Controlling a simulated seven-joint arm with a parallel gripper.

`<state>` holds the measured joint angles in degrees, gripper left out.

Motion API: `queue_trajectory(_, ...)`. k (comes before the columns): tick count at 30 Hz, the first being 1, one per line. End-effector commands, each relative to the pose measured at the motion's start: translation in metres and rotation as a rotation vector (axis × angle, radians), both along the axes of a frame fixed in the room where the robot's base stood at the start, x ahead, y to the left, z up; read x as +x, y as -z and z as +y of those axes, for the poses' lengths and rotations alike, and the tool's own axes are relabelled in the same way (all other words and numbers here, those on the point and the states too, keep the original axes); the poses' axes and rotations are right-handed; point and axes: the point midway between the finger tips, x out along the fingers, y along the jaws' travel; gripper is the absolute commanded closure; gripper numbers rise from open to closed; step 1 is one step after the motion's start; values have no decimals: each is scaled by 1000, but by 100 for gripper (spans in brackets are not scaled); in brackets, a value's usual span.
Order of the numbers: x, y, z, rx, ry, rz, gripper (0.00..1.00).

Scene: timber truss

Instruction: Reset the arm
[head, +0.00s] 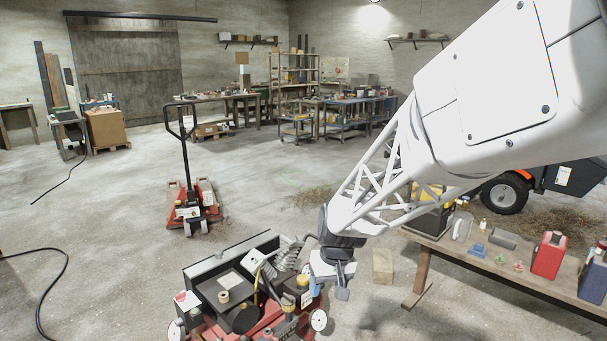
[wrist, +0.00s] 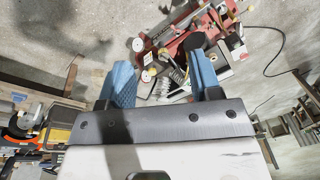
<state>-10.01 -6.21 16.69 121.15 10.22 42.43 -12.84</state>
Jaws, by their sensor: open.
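My arm reaches in from the upper right in the head view. My gripper (head: 340,284) hangs at its end, beside the right part of a red machine (head: 268,328) with a grey and black engine on top. In the wrist view my gripper (wrist: 162,82) shows two blue-padded fingers spread apart with nothing between them. The red machine also shows beyond the fingers in the wrist view (wrist: 180,45). I cannot tell from these views how far the fingertips are from the machine.
A wooden bench (head: 508,281) at the right holds a red can (head: 549,255), a blue can (head: 594,281) and small parts. A wooden block (head: 382,266) stands on the floor. A pallet jack (head: 190,207) stands farther back. The floor (head: 110,230) at left is mostly clear, with a black hose.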

Motion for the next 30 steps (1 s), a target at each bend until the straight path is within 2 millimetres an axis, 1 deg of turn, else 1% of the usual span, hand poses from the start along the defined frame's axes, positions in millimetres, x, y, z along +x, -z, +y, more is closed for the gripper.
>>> queue_trajectory(1, -10, -10, -7, -2, 11, -8, 42)
queue_trajectory(3, -24, -21, -16, -6, 26, -15, 42)
queue_trajectory(12, -85, -62, -51, -25, 90, -42, 42)
queue_trajectory(21, -150, -90, -81, -47, 158, -69, 42)
queue_trajectory(30, -217, -106, -107, -72, 229, -96, 42)
